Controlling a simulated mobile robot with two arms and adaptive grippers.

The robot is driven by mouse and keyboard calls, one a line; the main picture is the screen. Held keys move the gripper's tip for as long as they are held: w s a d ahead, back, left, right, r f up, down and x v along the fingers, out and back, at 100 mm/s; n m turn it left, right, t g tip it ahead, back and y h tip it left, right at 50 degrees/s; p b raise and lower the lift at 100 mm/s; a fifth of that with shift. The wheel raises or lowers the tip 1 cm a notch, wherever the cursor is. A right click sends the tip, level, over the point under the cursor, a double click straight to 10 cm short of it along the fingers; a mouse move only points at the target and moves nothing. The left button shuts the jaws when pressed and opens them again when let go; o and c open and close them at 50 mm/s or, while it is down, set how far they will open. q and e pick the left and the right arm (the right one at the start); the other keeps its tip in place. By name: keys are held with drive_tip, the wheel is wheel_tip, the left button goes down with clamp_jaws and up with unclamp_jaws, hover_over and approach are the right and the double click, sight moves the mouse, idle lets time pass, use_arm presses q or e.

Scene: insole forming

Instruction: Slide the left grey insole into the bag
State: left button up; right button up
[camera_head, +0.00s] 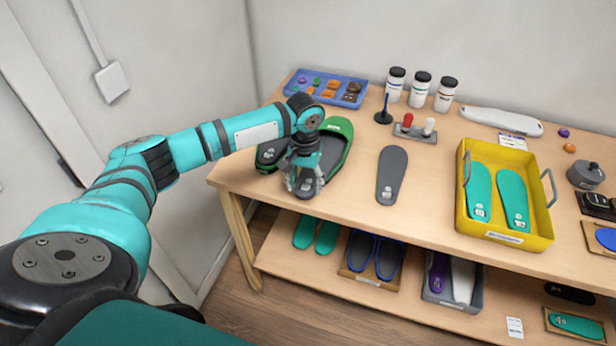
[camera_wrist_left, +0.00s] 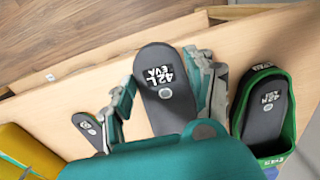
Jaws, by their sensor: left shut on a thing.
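My left gripper (camera_head: 305,182) is shut on a dark grey insole (camera_wrist_left: 158,72) marked "42 L EVA", its fingers on either side of it. In the head view the gripper mostly hides this insole, near the table's front left edge. The green-rimmed bag (camera_head: 341,128) lies just behind the gripper, with a dark inside. A grey insole (camera_head: 268,153) shows at its left part; in the wrist view that insole (camera_wrist_left: 265,108) sits inside the green rim. The held insole is apart from the bag there. My right gripper is not in view.
Another grey insole (camera_head: 391,172) lies on the table (camera_head: 430,205) to the right. A yellow tray (camera_head: 505,238) with teal insoles stands farther right. A blue tray (camera_head: 326,78), bottles (camera_head: 420,90) and a stamp rack (camera_head: 415,133) stand behind. A lower shelf (camera_head: 325,285) holds more insoles.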

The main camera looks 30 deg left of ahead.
use_arm(q)
drive_tip(key=shift+s+d, duration=0.25)
drive_tip(key=shift+s, duration=0.95)
drive_tip(key=r+p, duration=0.6)
drive_tip(key=p, duration=0.1)
drive_tip(key=shift+s+d, duration=0.15)
drive_tip(key=shift+s, duration=0.25)
drive_tip(key=s+d+r+m+b, duration=0.1)
drive_tip(key=s+d+b, duration=0.1)
drive_tip(key=s+d, duration=0.2)
drive_tip(key=s+d+r+b, duration=0.2)
drive_tip(key=s+d+b, duration=0.1)
drive_tip(key=s+d, duration=0.1)
drive_tip(key=s+d+r+m+b, duration=0.1)
drive_tip(key=s+d+b, duration=0.1)
drive_tip(key=s+d, duration=0.3)
drive_tip(key=shift+r+m+b, duration=0.15)
drive_tip(key=shift+m+b, duration=0.15)
drive_tip(key=shift+b, duration=0.1)
